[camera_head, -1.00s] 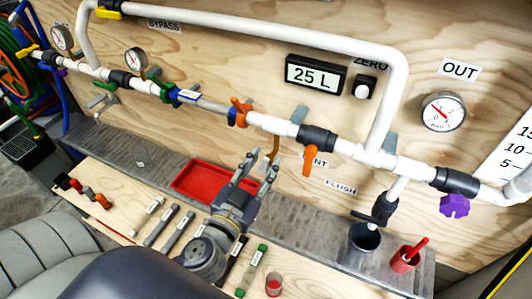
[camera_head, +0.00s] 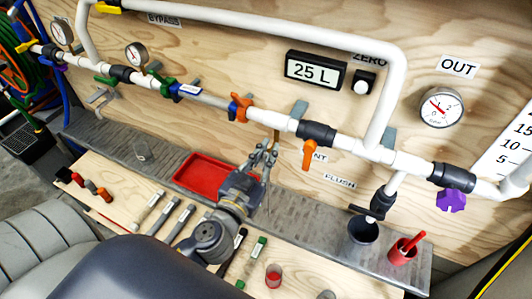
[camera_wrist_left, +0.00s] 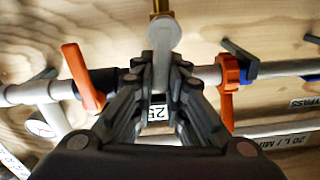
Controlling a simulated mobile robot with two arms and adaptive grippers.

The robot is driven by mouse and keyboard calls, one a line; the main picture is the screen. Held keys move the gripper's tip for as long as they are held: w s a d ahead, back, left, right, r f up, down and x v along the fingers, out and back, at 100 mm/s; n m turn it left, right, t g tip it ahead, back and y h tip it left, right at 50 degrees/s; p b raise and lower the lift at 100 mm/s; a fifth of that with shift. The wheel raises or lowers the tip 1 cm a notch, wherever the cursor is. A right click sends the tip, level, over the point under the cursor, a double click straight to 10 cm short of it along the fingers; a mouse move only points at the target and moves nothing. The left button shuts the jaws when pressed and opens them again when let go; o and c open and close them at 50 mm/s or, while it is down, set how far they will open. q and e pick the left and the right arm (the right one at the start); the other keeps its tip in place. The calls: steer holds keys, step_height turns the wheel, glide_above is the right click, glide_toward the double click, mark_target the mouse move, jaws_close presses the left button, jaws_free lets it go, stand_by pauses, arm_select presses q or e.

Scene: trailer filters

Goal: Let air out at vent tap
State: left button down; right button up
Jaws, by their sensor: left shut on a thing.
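The vent tap shows as a brass pipe (camera_head: 276,140) below the white pipe in the head view, beside the partly covered "VENT" label (camera_head: 318,156). In the left wrist view its brass part (camera_wrist_left: 165,12) is at the top, with a pale grey lever-like piece (camera_wrist_left: 161,62) running down from it. My left gripper (camera_head: 265,154) reaches up to the tap above the metal shelf. Its fingers (camera_wrist_left: 161,85) are shut on the pale piece, one on each side. The fingers hide part of that piece. My right gripper is not in view.
An orange lever (camera_head: 310,153) and an orange clamp or knob (camera_head: 240,107) sit on the pipe, either side of the tap. A red tray (camera_head: 200,174) lies below left. A dark cup (camera_head: 363,238) and red cup (camera_head: 403,250) stand right. The display (camera_head: 316,71) reads 25 L.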

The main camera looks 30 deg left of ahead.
arm_select(q)
steer(key=shift+d, duration=0.1)
steer(key=shift+w+d+f+m+b, duration=0.1)
steer(key=shift+d+f+m+b, duration=0.45)
steer(key=shift+m, duration=2.1)
steer(key=shift+d+f+m+b, duration=0.3)
steer(key=shift+d+f+m, duration=0.55)
steer(key=shift+m, duration=1.85)
steer(key=shift+w+d+f+m+b, duration=0.1)
steer(key=shift+d+f+m+b, duration=0.6)
steer(key=shift+m, duration=1.95)
steer(key=shift+s+a+f, duration=0.1)
steer(key=shift+a+f, duration=0.15)
steer(key=c, duration=1.6)
jaws_free()
steer(key=shift+s, duration=0.1)
